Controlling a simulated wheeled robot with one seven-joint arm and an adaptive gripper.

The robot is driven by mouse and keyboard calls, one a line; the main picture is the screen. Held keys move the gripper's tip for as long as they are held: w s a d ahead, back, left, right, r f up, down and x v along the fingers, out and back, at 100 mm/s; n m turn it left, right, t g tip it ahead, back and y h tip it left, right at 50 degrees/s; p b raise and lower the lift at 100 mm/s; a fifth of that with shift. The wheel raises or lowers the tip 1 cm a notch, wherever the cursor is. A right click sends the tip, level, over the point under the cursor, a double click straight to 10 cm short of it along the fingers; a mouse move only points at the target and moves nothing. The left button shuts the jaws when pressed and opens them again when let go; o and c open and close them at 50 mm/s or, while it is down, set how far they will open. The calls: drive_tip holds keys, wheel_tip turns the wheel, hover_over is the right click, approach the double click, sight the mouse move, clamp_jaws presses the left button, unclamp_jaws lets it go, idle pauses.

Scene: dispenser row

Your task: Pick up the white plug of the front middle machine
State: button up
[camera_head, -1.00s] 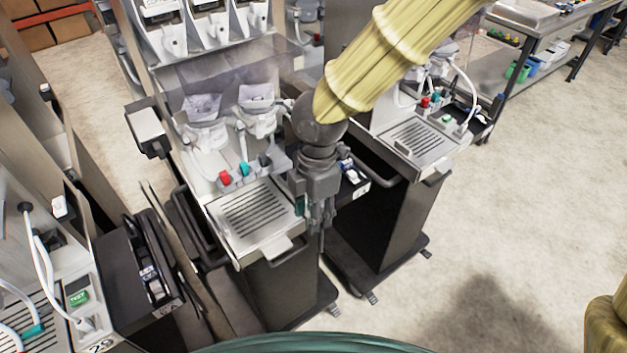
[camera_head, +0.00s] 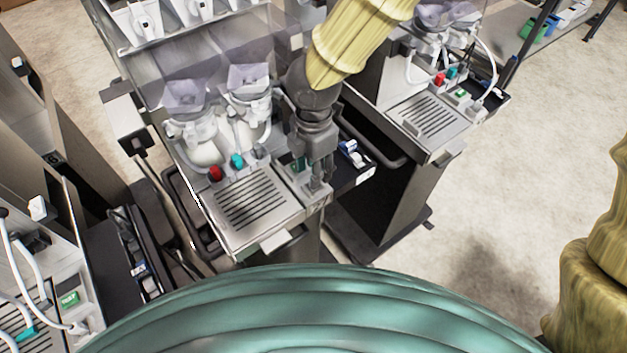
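The front middle machine (camera_head: 205,135) stands at centre left, with two clear hoppers, a red and a teal part, and a slotted drip tray (camera_head: 252,203). My gripper (camera_head: 318,192) points down at the right front corner of this machine, just right of the tray. I cannot make out the machine's white plug; the gripper and wrist cover the area beside the tray. The fingers are small and seen edge-on, so their opening and any contact cannot be told.
A similar machine (camera_head: 430,112) with a white hose stands to the right, and another (camera_head: 68,298) is at the lower left. A dark side tray (camera_head: 352,165) with small items sits right of my gripper. Open floor (camera_head: 500,190) lies at right.

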drive_tip(key=shift+a+f+p, duration=0.1)
drive_tip(key=shift+f+p, duration=0.2)
drive_tip(key=shift+f, duration=0.25)
drive_tip(key=shift+w+a+f+p, duration=0.1)
drive_tip(key=shift+f+p, duration=0.25)
drive_tip(key=shift+f, duration=1.65)
clamp_jaws()
